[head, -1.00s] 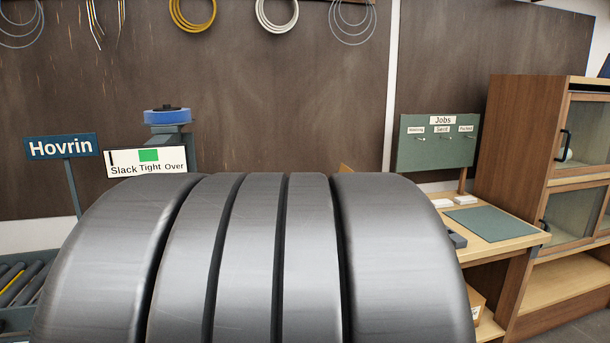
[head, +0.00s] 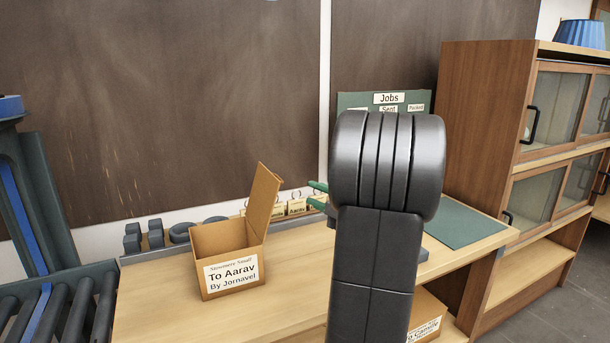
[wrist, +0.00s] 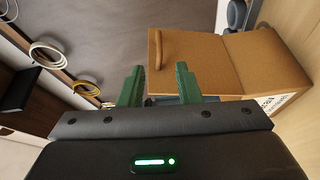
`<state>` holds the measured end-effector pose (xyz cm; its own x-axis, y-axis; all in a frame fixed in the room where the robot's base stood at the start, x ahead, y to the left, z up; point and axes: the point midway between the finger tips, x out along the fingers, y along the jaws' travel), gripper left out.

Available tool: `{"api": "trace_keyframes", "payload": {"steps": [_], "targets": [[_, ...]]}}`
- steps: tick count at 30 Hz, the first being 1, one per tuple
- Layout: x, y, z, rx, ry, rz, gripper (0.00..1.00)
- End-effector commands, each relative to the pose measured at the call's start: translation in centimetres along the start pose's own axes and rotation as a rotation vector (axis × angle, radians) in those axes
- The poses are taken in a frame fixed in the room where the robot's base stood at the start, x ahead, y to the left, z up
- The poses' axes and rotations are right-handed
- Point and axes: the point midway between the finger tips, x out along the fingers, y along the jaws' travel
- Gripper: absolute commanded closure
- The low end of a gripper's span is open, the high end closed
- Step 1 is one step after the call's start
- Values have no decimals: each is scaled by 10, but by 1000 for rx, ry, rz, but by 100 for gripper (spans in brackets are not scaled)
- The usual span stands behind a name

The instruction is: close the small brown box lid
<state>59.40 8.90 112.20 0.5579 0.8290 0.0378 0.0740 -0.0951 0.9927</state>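The small brown box (head: 222,250) stands on the wooden bench, labelled "To Aarav, By Jornavel". Its lid (head: 263,198) is open, standing up from the box's right side and leaning right. My gripper (head: 317,196) is to the right of the lid, with its green fingers partly hidden by my arm. In the wrist view my gripper (wrist: 159,86) has its two green fingers apart with nothing held between them. The lid (wrist: 192,58) shows beyond the fingers, overlapped by the right one, and the box (wrist: 268,62) is at the right. I cannot tell whether finger and lid touch.
The bench top (head: 155,300) is clear left of the box. Dark grey parts (head: 155,236) and small labelled holders stand along the bench's back. A roller conveyor (head: 60,310) is at the left. A green mat (head: 462,226) and wooden cabinet (head: 485,120) are at the right.

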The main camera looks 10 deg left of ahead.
Motion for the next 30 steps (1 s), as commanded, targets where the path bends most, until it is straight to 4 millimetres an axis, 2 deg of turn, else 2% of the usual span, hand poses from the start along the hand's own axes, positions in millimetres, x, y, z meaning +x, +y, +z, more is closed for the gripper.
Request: {"api": "trace_keyframes", "payload": {"steps": [7,15,21,25,30], "targets": [[26,1,-2,-3,13,2,69],[83,1,-3,-1,11,1,69],[118,2,-3,-3,8,1,69],[131,1,-2,-2,6,2,69],[138,0,-2,-2,6,2,69]]}}
